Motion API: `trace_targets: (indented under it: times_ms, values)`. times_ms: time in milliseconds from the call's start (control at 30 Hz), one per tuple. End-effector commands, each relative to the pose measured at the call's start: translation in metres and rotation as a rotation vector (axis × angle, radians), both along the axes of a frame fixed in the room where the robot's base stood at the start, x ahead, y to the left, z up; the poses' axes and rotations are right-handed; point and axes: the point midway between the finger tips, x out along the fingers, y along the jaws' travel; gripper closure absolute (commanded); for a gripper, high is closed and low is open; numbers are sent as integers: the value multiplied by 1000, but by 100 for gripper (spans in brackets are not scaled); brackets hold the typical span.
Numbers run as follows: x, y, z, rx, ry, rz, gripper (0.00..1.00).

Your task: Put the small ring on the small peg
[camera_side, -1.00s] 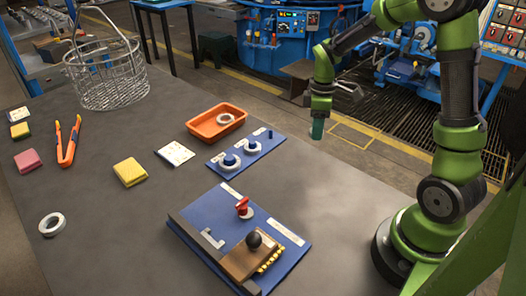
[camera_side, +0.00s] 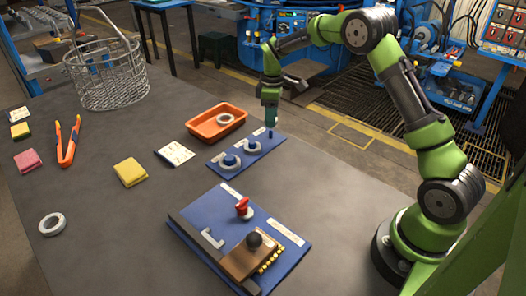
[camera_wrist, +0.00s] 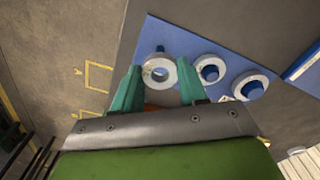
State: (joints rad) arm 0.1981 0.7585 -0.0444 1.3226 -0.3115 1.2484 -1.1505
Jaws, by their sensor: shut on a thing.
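My gripper (camera_side: 270,122) is over the far right end of the blue peg board (camera_side: 222,170), close to the small bare peg (camera_side: 271,134). In the wrist view its teal fingers (camera_wrist: 160,82) are shut on the small pale ring (camera_wrist: 159,71). The small peg (camera_wrist: 160,48) shows just beyond the ring's far edge, so the ring looks beside or above it rather than around it. The exact height gap cannot be told. The held ring is not clear in the side view. Two larger rings (camera_wrist: 209,68) (camera_wrist: 250,86) sit around the other two blue pegs.
An orange tray (camera_side: 205,134) with a pale ring (camera_side: 225,118) in it stands behind the board. A blue fixture board (camera_side: 215,205) with a red knob and a black ball handle lies in front.

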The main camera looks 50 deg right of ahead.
Motion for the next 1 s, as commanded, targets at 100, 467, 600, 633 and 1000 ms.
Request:
trace_targets:
  times_ms: [100, 467, 600, 633, 1000]
  values:
    - [-1, 0, -13, 2, 1, 0, 92]
    - [0, 0, -40, 1, 0, -1, 92]
    - [0, 0, -42, 1, -2, 0, 92]
    - [0, 0, -42, 1, -2, 0, 92]
    - [0, 0, -42, 1, -1, 0, 92]
